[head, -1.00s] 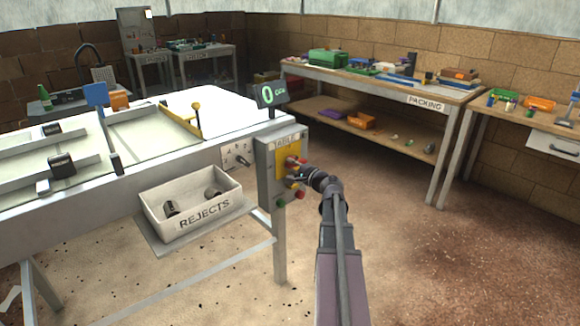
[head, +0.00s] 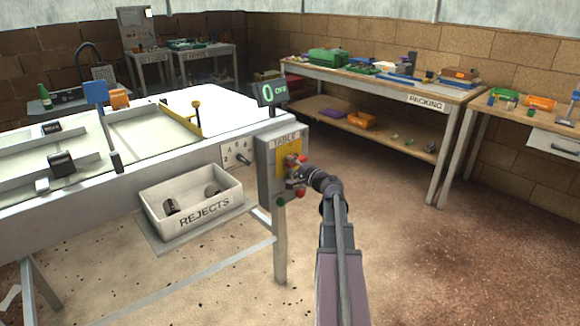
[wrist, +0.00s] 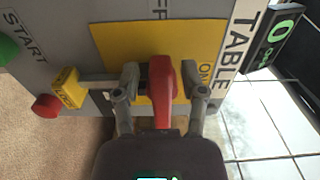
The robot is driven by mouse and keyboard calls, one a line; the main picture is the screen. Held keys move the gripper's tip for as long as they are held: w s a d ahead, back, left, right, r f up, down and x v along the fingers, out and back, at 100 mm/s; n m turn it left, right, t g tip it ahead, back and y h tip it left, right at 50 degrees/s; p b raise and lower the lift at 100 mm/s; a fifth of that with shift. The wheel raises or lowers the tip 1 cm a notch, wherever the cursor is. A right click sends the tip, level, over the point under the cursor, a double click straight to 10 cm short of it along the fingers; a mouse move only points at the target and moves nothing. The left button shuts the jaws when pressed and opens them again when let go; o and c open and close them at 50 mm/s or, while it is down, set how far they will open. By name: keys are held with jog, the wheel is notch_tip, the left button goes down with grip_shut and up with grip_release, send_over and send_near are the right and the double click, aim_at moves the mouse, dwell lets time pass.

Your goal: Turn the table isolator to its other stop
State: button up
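The table isolator has a red handle (wrist: 162,92) on a yellow plate (wrist: 118,42), lettered ON at the right and partly hidden lettering at the top in the wrist view. Its grey box (head: 266,170) hangs at the table's corner in the head view. My gripper (wrist: 164,82) is open, with one finger on each side of the handle. A gap shows between the handle and each finger. My gripper and wrist (head: 312,178) partly cover the box's front in the head view.
A red button (wrist: 46,106), a yellow tag (wrist: 68,88) and a green button (wrist: 8,48) sit beside the plate. A counter display (head: 271,93) stands above the box. A rejects bin (head: 190,204) and a socket panel (head: 236,153) are to the left. The floor at right is clear.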

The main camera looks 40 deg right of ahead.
jog(key=shift+s, duration=0.1)
dwell(0.3)
jog(key=s+d, duration=0.1)
jog(key=s, duration=1)
jog(key=shift+s, duration=0.4)
dwell(0.4)
